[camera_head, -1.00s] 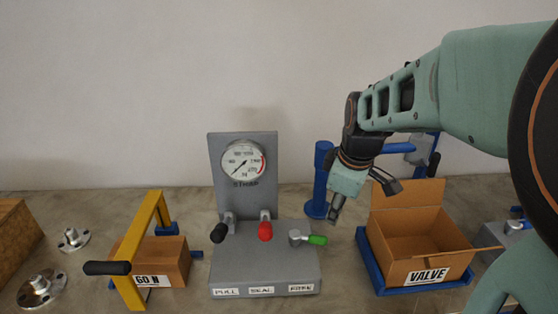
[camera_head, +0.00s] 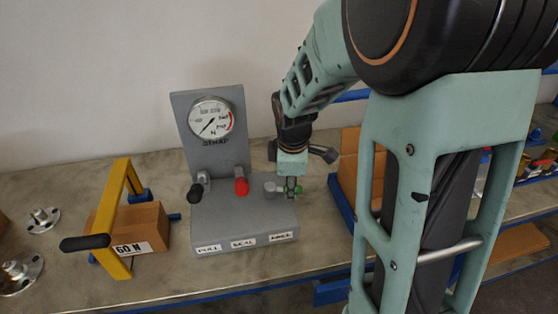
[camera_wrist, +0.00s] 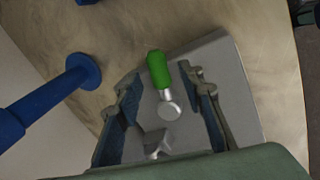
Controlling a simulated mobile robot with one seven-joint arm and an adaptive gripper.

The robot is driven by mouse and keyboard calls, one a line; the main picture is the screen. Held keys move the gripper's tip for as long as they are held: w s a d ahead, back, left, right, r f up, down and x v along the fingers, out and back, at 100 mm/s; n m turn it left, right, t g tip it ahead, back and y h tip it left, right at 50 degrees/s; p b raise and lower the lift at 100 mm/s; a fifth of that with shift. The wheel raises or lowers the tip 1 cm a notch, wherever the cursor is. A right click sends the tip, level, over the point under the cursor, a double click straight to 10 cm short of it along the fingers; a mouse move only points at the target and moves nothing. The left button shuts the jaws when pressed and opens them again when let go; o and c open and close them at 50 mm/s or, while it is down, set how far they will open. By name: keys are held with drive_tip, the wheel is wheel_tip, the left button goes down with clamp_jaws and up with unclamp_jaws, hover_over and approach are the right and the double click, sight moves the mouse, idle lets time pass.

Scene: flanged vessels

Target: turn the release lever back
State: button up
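The release lever is the short green-handled lever (camera_head: 299,191) at the right of the grey test panel (camera_head: 240,215), with a silver hub at its left. In the head view its handle points right and is partly hidden by my gripper (camera_head: 291,188). In the wrist view the green handle (camera_wrist: 158,69) lies between the two fingers of my gripper (camera_wrist: 158,76), with the round metal hub nearer the palm. The fingers are spread with gaps on both sides of the lever. I cannot tell the exact height of the fingertips over it.
On the panel stand a red lever (camera_head: 241,186), a black lever (camera_head: 196,192) and a dial gauge (camera_head: 211,118). A yellow frame (camera_head: 116,215) and a 60 N box (camera_head: 150,228) are left. A cardboard box (camera_head: 349,165) is right, partly behind my arm. A blue post (camera_wrist: 45,100) is near.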

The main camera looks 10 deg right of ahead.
drive_tip(key=shift+w+f, duration=0.15)
drive_tip(key=shift+f, duration=0.4)
clamp_jaws()
